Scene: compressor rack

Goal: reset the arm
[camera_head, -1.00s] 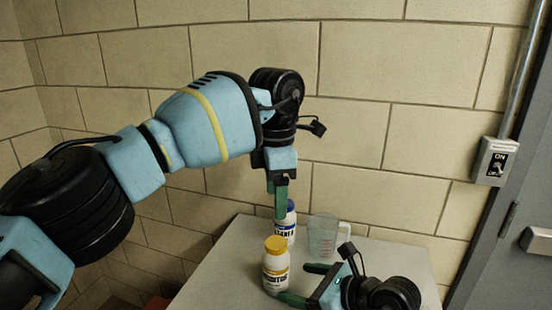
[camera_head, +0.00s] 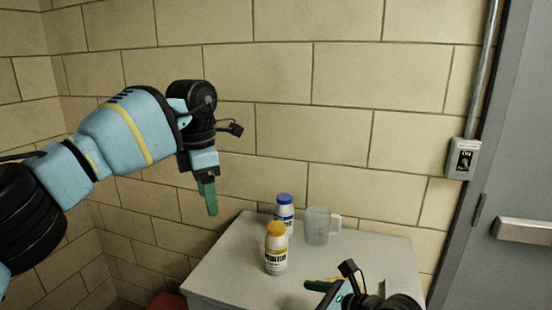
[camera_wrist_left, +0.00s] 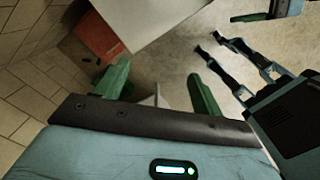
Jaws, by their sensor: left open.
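My left gripper (camera_head: 211,198) hangs with its green fingers down, in the air left of the bottles and near the table's back left edge. In the left wrist view its two fingers (camera_wrist_left: 160,88) are apart with nothing between them. My right gripper (camera_head: 320,284) is low at the table's front right, partly cut off by the frame; its opening is unclear. A white bottle with a yellow cap (camera_head: 276,252) stands upright on the table. A white bottle with a blue cap (camera_head: 284,214) stands behind it, beside a clear measuring cup (camera_head: 317,228).
The pale table (camera_head: 235,275) has free room left of the bottles. A block wall (camera_head: 330,130) rises behind it. A switch box (camera_head: 463,159) and a grey door (camera_head: 525,150) are at right. A red object (camera_wrist_left: 97,38) lies low beside the table.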

